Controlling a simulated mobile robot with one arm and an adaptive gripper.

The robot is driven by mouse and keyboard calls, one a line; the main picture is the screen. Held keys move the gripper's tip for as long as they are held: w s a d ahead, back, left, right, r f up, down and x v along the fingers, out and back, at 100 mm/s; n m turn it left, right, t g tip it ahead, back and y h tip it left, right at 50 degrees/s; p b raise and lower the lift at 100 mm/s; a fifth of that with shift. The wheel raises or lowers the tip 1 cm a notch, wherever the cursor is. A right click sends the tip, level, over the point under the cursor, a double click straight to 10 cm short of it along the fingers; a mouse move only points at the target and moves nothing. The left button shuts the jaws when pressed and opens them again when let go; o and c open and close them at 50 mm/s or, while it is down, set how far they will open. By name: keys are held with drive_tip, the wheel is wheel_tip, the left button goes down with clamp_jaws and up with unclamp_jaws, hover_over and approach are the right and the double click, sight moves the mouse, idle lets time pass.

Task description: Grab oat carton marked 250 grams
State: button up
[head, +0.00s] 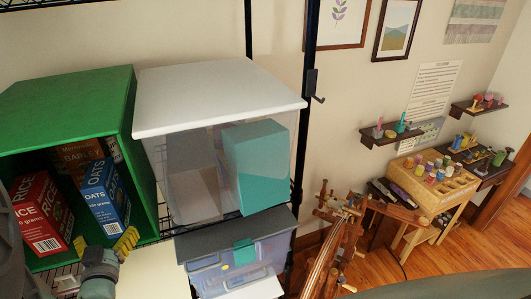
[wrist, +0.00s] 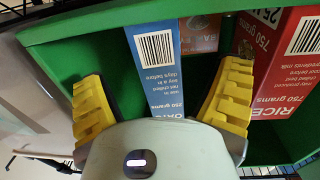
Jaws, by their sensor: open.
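The blue and white oats carton (head: 104,195) stands upright in the green open-fronted box, at its right side in the head view. In the wrist view the oats carton (wrist: 155,60) shows a barcode and "250 grams" on its narrow side. My gripper (head: 126,240) is just in front of the box opening, low and right of the carton in the head view. In the wrist view my yellow fingers (wrist: 163,82) are spread apart, with the carton's side between them in the picture. They hold nothing.
A red rice carton (head: 42,212), marked 750 grams, stands left of the oats; it also shows in the wrist view (wrist: 290,60). A brown barley carton (head: 82,153) is behind. The green box's walls (head: 70,95) enclose them. A clear white-lidded bin (head: 190,170) stands to the right.

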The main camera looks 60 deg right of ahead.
sight(112, 226)
drive_tip(key=shift+x, duration=1)
drive_tip(key=shift+w+d+f+b, duration=0.25)
drive_tip(key=shift+w+d+b, duration=0.05)
drive_tip(key=shift+d+b, duration=0.15)
drive_tip(key=b+x, duration=0.1)
drive_tip(key=x, duration=0.3)
drive_tip(key=shift+f, duration=0.1)
drive_tip(key=shift+c, duration=0.2)
drive_tip(key=c, duration=1.3)
